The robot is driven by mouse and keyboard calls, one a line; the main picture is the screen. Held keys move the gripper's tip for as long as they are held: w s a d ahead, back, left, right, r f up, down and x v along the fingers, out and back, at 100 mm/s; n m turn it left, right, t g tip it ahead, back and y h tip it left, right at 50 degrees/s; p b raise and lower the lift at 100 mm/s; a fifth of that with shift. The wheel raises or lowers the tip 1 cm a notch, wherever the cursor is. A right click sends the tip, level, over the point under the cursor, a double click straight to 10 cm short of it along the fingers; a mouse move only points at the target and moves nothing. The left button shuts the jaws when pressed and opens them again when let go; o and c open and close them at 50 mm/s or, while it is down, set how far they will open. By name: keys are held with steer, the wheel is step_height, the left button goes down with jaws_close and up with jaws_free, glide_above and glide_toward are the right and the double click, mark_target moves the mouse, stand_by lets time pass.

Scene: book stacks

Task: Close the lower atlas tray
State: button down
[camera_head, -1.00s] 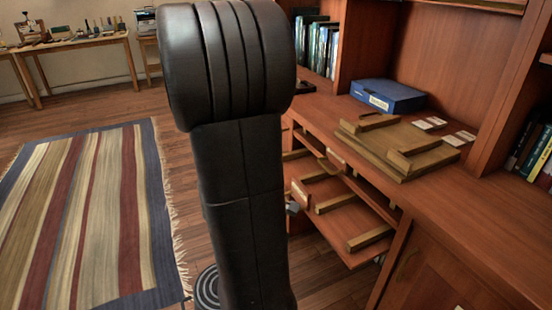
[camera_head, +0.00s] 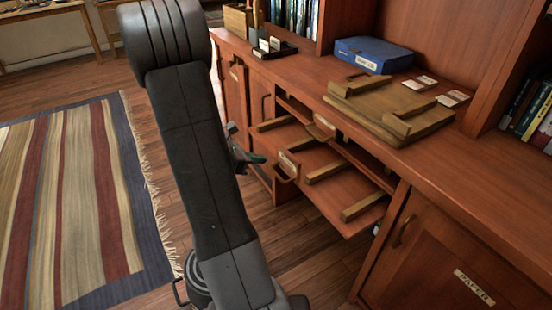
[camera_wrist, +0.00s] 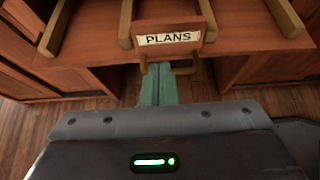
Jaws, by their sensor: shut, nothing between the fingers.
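A wooden tray (camera_head: 335,188) with raised wooden bars sticks out of the red-brown cabinet, below the countertop. On its front are a small label and a handle (camera_head: 285,175). My gripper (camera_head: 250,158) is shut and empty, just left of that tray front in the head view. My green fingertips (camera_wrist: 158,78) are at or close under this handle; contact cannot be told. A second labelled front (camera_head: 325,123) sits higher and farther in.
A wooden board with bars (camera_head: 385,105), white cards and a blue box (camera_head: 372,55) lie on the countertop. A cupboard door (camera_head: 440,255) is at the lower right. Wooden floor lies before the cabinet, and a striped rug (camera_head: 75,200) is at left.

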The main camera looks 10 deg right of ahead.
mark_target(285, 156)
steer(key=x, duration=0.1)
steer(key=b+x, duration=0.1)
steer(key=x, duration=0.1)
steer(key=r+x, duration=0.1)
steer(key=x, duration=0.1)
steer(key=shift+w+d, duration=0.1)
steer(key=shift+d, duration=0.3)
steer(key=shift+w+d+b, duration=0.3)
steer(key=shift+w+d, duration=0.05)
steer(key=shift+d, duration=0.35)
steer(key=w+d, duration=0.1)
steer(key=d, duration=0.3)
steer(key=w+d+b, duration=0.1)
steer(key=w+d, duration=0.1)
steer(key=d, duration=0.2)
steer(key=w+d+b, duration=0.1)
steer(key=w+d, duration=0.1)
steer(key=d, duration=0.3)
steer(key=shift+w, duration=0.1)
steer(key=shift+a+r, duration=0.1)
steer(key=shift+r, duration=0.05)
